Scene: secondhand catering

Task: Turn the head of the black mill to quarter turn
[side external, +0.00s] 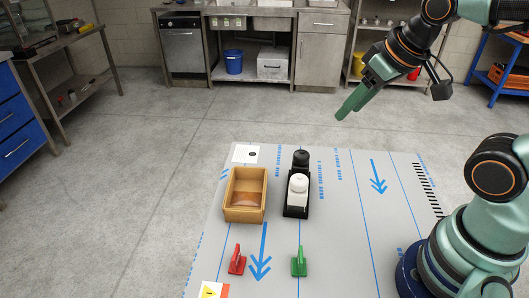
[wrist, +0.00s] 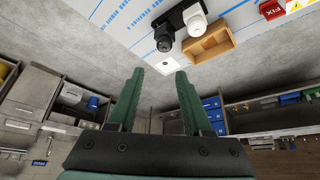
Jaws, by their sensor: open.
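The black mill (side external: 301,158) stands in a black holder (side external: 292,211) on the grey mat, behind a white mill (side external: 298,184). In the wrist view the black mill (wrist: 164,38) is beyond my fingertips, with the white mill (wrist: 196,25) to its right. My gripper (side external: 352,107) is in the air, above and to the right of the mills in the side view, well apart from them. In the wrist view my gripper (wrist: 160,72) has its two green fingers spread with nothing between them. The setting of the black mill's head is too small to read.
A wooden box (side external: 231,208) stands left of the holder. A red object (side external: 237,262) and a green one (side external: 299,263) stand near the front. A white card (side external: 245,154) lies behind the box. The mat (side external: 345,230) is clear right of the holder.

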